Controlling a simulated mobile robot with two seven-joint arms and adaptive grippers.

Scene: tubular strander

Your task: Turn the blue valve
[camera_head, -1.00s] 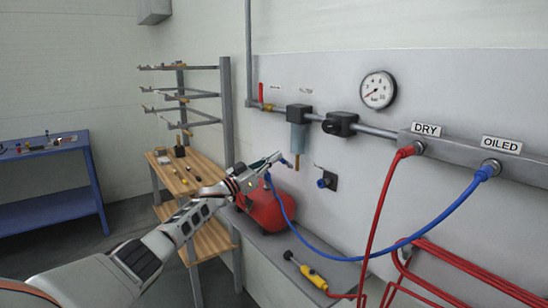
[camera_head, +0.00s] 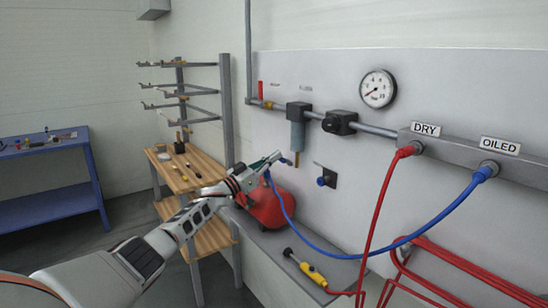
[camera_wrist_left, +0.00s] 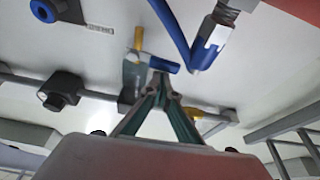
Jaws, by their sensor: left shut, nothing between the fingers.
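The blue valve is a small blue lever (camera_wrist_left: 164,65) beside the brass stem under the filter, just ahead of my fingertips in the left wrist view. In the head view the blue valve (camera_head: 287,162) is a small blue spot beside the gripper tip. My left gripper (camera_head: 279,156) is shut and empty there. In the wrist view its fingertips (camera_wrist_left: 161,82) meet right below the lever and overlap it in the picture; whether they touch it I cannot tell. My right gripper is not in view.
The filter (camera_head: 297,135) hangs from the wall pipe. A black plate with a blue fitting (camera_head: 324,179) is to its right. A red tank (camera_head: 268,208) and a blue hose (camera_head: 300,236) lie below the gripper. A wooden shelf (camera_head: 205,238) stands behind my arm.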

